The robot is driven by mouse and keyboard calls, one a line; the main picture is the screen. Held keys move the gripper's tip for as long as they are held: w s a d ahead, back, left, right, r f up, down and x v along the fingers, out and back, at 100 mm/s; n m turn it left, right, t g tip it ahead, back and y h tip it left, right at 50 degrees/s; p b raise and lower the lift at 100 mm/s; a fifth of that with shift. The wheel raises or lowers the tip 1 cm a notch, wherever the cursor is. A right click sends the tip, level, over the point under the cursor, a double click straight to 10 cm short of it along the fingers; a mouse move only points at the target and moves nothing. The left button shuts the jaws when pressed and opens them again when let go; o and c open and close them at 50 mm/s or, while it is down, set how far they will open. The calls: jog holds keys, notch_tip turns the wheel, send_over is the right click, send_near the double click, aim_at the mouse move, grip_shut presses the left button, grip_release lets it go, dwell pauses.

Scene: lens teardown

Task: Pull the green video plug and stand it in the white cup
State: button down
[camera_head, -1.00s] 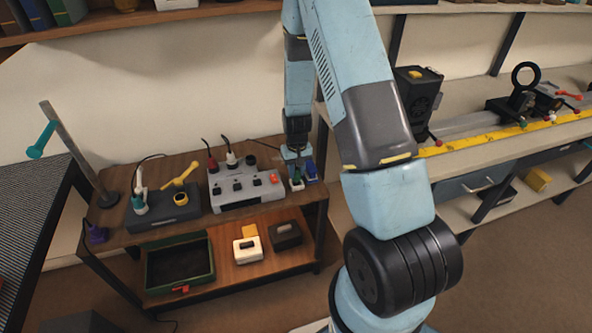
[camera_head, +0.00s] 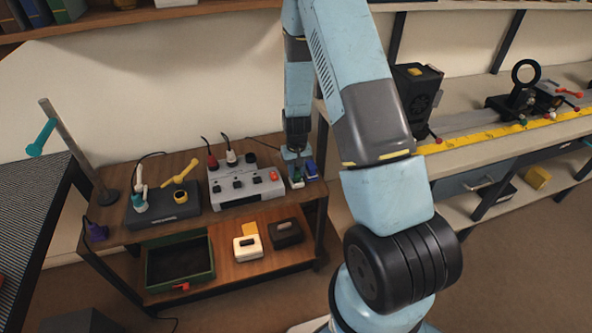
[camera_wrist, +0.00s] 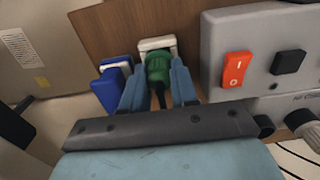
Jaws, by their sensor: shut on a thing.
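The green plug (camera_wrist: 157,70) sits between the fingers of my gripper (camera_wrist: 158,90) in the wrist view, against a white-framed socket (camera_wrist: 155,43). My gripper is shut on it. A dark cord end shows below the plug. I cannot make out a white cup in either view.
A grey switch box (camera_head: 245,187) with a red rocker switch (camera_wrist: 237,68) stands close beside the gripper. A dark box (camera_head: 163,211) with a yellow lever is farther left. The lower shelf holds a green tray (camera_head: 149,271) and a white box (camera_head: 246,251).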

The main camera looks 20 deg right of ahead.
jog(key=shift+f, duration=0.4)
dwell(0.3)
jog(key=c, duration=0.8)
grip_release()
jog(key=shift+r, duration=0.15)
jog(key=s+r+t, duration=0.1)
jog(key=s+r, duration=0.2)
jog(key=r, duration=2.2)
jog(key=s+r+t, duration=0.1)
jog(key=s+r, duration=0.6)
jog(key=s, duration=0.1)
jog(key=s+r+t, duration=0.2)
jog(key=s+r, duration=0.5)
jog(key=s, duration=0.2)
jog(key=s+r+t, duration=0.1)
jog(key=s+r, duration=0.7)
jog(key=shift+s+t, duration=0.15)
jog(key=shift+t, duration=0.15)
